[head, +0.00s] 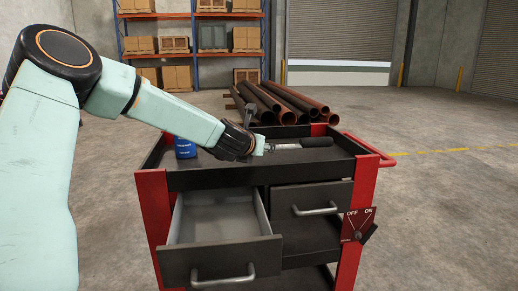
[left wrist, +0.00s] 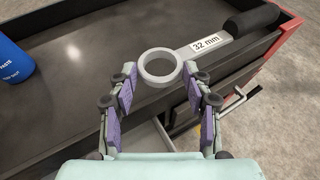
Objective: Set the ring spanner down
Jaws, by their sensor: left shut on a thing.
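The ring spanner (head: 288,146) has a grey ring end, a flat shank labelled 32 mm and a black handle. My left gripper (head: 257,147) is shut on its ring end, above the front part of the trolley top (head: 220,178). In the left wrist view, the ring of the spanner (left wrist: 207,41) sits between the fingertips of my left gripper (left wrist: 161,82), and the handle points to the upper right. I cannot tell whether the spanner touches the tray surface. My right gripper is not in view.
A blue paste tub (head: 185,149) stands at the left of the trolley top; it also shows in the left wrist view (left wrist: 14,62). The left drawer (head: 215,222) is pulled out and empty. An off/on switch plate (head: 358,222) is on the trolley's right side. Pipes (head: 285,105) lie behind.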

